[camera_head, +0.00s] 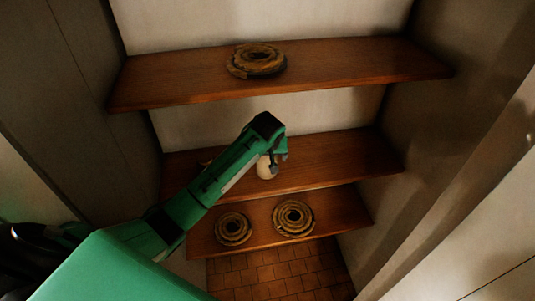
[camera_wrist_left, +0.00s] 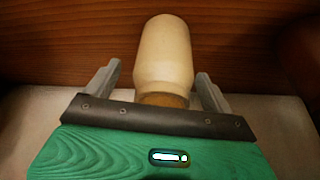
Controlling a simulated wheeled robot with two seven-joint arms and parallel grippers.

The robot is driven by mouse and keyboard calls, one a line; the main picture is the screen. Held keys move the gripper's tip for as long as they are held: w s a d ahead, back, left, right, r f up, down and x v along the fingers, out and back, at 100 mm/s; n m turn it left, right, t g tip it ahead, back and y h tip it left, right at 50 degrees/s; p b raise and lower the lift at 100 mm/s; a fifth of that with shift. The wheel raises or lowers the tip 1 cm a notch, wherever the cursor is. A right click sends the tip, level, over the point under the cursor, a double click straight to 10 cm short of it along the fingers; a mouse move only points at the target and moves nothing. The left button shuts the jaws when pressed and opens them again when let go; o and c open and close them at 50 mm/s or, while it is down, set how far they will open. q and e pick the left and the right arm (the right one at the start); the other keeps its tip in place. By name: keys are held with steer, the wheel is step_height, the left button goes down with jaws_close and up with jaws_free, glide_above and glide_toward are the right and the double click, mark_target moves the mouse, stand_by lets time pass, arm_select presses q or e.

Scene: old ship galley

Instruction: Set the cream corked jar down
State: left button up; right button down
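The cream corked jar (camera_head: 265,168) is at the middle shelf (camera_head: 335,158), just below my left gripper (camera_head: 278,158). In the left wrist view the jar (camera_wrist_left: 163,55) has its brown cork (camera_wrist_left: 163,100) toward the palm and its pale body pointing away. The two grey fingers of the left gripper (camera_wrist_left: 160,85) stand on either side of it, with a visible gap at each side. The gripper looks open around the jar, not clamped. The jar seems to rest on the shelf, but its base is partly hidden. My right gripper is not in view.
A rope coil (camera_head: 257,60) lies on the top shelf (camera_head: 360,62). Two more coils, a left one (camera_head: 233,229) and a right one (camera_head: 294,218), lie on the bottom shelf (camera_head: 345,212). The middle shelf is clear to the right. Side walls close in both ends.

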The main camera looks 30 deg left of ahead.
arm_select(q)
steer(key=shift+s+d+r, duration=0.1)
steer(key=shift+d+r, duration=0.05)
steer(key=shift+w+a, duration=0.2)
steer(key=shift+a, duration=0.1)
steer(key=shift+r+b, duration=0.2)
steer(key=shift+b, duration=0.15)
steer(key=b+v, duration=0.1)
steer(key=v, duration=0.2)
steer(key=b+v, duration=0.1)
steer(key=v, duration=0.1)
steer(key=shift+s+d+r, duration=0.25)
steer(key=shift+s+r, duration=0.2)
steer(key=shift+r, duration=0.4)
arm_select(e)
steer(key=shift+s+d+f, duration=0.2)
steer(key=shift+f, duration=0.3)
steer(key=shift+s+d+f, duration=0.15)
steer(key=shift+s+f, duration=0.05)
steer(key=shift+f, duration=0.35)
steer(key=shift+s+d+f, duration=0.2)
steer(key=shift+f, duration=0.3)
